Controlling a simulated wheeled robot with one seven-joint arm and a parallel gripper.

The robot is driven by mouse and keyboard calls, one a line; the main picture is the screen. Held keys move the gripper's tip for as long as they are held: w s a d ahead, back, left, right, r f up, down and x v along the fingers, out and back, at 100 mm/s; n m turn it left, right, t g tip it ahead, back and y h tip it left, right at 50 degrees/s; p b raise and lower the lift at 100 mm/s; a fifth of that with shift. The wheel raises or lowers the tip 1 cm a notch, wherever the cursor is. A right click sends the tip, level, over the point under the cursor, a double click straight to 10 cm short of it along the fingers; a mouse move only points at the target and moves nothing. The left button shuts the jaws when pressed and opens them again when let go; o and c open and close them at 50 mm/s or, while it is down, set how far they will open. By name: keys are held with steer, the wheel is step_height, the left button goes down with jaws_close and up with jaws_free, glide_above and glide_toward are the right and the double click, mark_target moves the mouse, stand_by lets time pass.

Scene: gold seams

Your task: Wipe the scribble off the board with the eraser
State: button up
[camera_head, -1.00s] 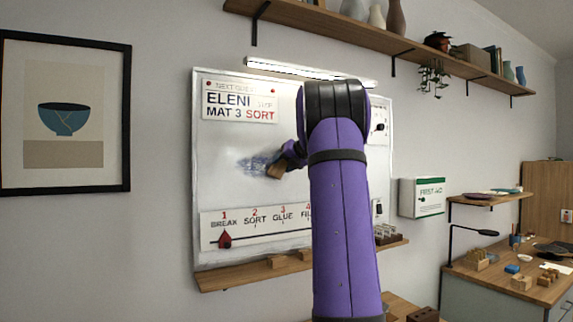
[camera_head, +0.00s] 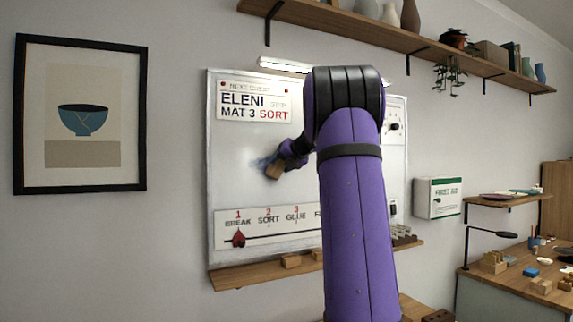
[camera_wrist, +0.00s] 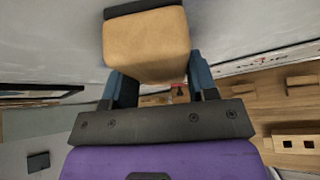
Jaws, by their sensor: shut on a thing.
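The whiteboard (camera_head: 235,185) hangs on the wall, partly hidden by my purple arm. A faint blue-grey smudge of scribble (camera_head: 262,160) shows on its middle, beside my gripper (camera_head: 282,165). My gripper is shut on the eraser (camera_head: 273,171), a tan block with a dark pad, held at the board over the smudge. In the wrist view the eraser (camera_wrist: 147,45) sits between the blue fingers, with its dark pad at the top against a pale surface. I cannot tell how much scribble lies behind the eraser and arm.
A name sign (camera_head: 252,101) and a step strip (camera_head: 268,226) are on the board. A wooden ledge (camera_head: 240,276) with small blocks runs below it. A shelf with vases (camera_head: 340,22) is above. A first-aid box (camera_head: 438,197) hangs at right.

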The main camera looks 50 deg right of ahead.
steer(key=shift+w+a, duration=0.8)
steer(key=shift+a, duration=0.8)
steer(key=shift+w+a, duration=0.75)
steer(key=shift+a, duration=0.9)
steer(key=shift+w+a, duration=0.8)
steer(key=shift+a, duration=0.8)
steer(key=shift+s+r, duration=0.1)
steer(key=shift+r, duration=0.8)
steer(key=s+d, duration=0.4)
steer(key=d, duration=0.5)
steer(key=s+d, duration=0.5)
steer(key=d, duration=0.4)
steer(key=shift+d, duration=0.4)
steer(key=shift+s+a, duration=0.45)
steer(key=shift+s, duration=0.45)
steer(key=shift+s+a, duration=0.45)
steer(key=shift+s, duration=0.4)
steer(key=shift+s+a, duration=0.45)
steer(key=shift+s, duration=0.45)
steer(key=shift+s+a, duration=0.3)
steer(key=shift+s, duration=0.4)
steer(key=shift+s+a, duration=0.3)
steer(key=shift+s, duration=0.35)
